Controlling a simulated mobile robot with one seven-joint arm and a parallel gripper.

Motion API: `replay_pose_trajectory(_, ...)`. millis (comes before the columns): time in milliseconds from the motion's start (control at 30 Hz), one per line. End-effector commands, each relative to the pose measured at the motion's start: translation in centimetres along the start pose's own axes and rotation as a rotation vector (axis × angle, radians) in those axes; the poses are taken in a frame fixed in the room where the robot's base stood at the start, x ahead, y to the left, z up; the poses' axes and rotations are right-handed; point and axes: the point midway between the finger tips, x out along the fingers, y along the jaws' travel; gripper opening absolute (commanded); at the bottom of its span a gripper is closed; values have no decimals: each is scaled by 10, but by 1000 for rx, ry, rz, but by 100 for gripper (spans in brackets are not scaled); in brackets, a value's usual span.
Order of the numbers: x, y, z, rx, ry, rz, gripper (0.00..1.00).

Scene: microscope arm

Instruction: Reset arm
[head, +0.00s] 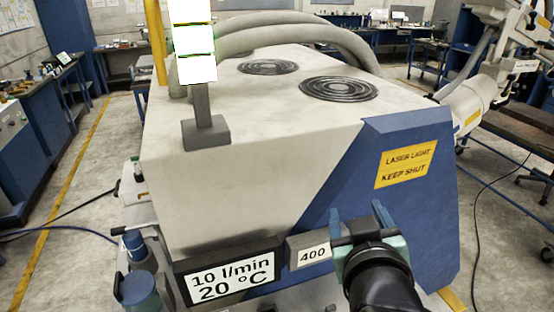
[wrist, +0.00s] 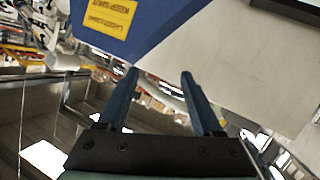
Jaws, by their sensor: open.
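A white jointed arm (head: 474,92), which looks like the microscope arm, stands at the upper right of the head view, behind and right of the large machine. Its upper part is cut off by the frame edge. A white piece at the upper left of the wrist view (wrist: 62,60) may be part of it; I cannot tell for sure. My gripper (head: 358,216) is in front of the machine's blue corner panel, well apart from the white arm. In the wrist view my gripper (wrist: 160,76) has its two blue fingers apart with nothing between them.
The large grey and blue machine (head: 250,150) fills the middle, with a yellow "LASER LIGHT KEEP SHUT" label (head: 405,164). Thick grey hoses (head: 270,35) run over its back. A dark cable (head: 478,215) lies on the floor at right. Open floor (head: 515,235) lies right of the machine.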

Motion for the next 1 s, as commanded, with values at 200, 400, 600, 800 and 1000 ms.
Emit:
replay_pose_trajectory(200, -65, -8, -157, 123, 525, 82, 67)
replay_pose_trajectory(400, -157, -16, -244, 246, 924, 70, 67)
replay_pose_trajectory(600, -209, -18, -272, 309, 1110, 45, 67)
replay_pose_trajectory(800, -215, -18, -275, 317, 1131, 42, 67)
replay_pose_trajectory(1000, -214, -18, -275, 315, 1128, 42, 67)
